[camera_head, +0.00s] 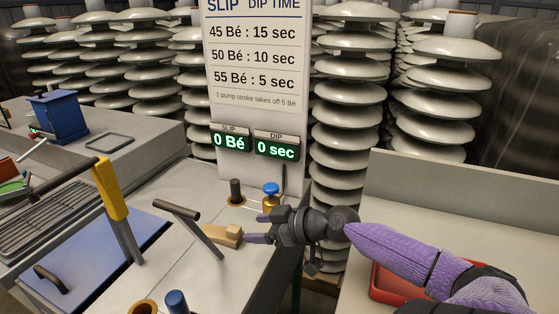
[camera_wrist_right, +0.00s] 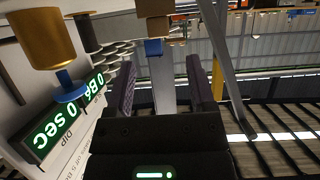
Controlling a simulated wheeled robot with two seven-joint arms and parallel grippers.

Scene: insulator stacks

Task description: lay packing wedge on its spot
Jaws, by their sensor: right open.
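A tan wooden block (camera_head: 222,235), which looks like the packing wedge, is on the pale worktop beside a T-handled metal bar. My right gripper (camera_head: 254,228) comes in from the right with its fingers pointing left at the block's right end. It is open. In the right wrist view its two purple fingers (camera_wrist_right: 161,87) stand apart with no object held between them. A brown block (camera_wrist_right: 154,28) with a blue part under it shows beyond the fingertips there; I cannot tell for sure that it is the same block. The wedge's spot cannot be made out. My left gripper is not in view.
A brass pump with a blue knob (camera_head: 271,190) stands just behind the right gripper. A T-handled bar (camera_head: 177,209) and a yellow-handled lever (camera_head: 111,188) rise to the left. A blue lid (camera_head: 85,258) lies at lower left. A red tray (camera_head: 390,287) is under my right arm.

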